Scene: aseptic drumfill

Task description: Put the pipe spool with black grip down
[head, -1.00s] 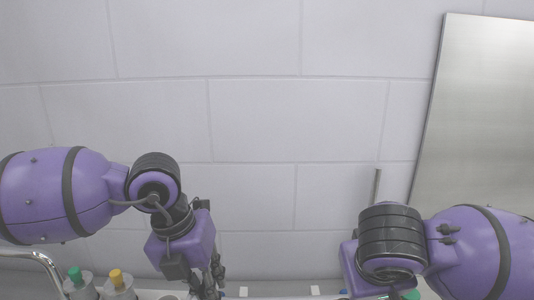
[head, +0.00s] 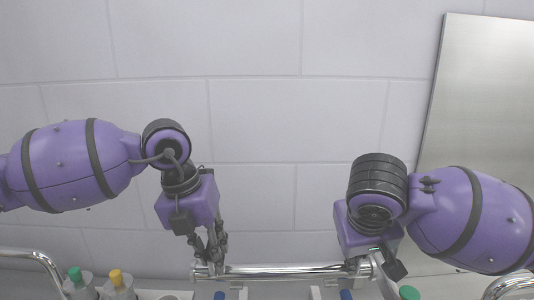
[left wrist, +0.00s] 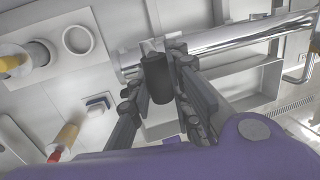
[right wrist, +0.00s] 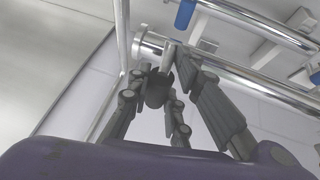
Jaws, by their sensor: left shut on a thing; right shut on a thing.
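The pipe spool (head: 290,270) is a shiny chrome tube lying level across the bottom of the head view. It has a flanged end near each gripper. My left gripper (head: 213,260) is shut on a black grip (left wrist: 158,85) at the spool's left end. My right gripper (head: 376,258) is at the spool's right end, shut on a dark grip (right wrist: 157,88) there, with the flange just beyond its fingers. The chrome tube also shows in the left wrist view (left wrist: 240,38) and the right wrist view (right wrist: 235,80). The spool appears held above the pale bench.
Grey bottles with green (head: 75,273) and yellow (head: 117,278) caps stand at lower left. Another green cap (head: 409,292) is at lower right. Curved chrome rails (head: 35,258) show at both sides. A tiled wall (head: 290,120) and steel panel (head: 485,130) stand behind.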

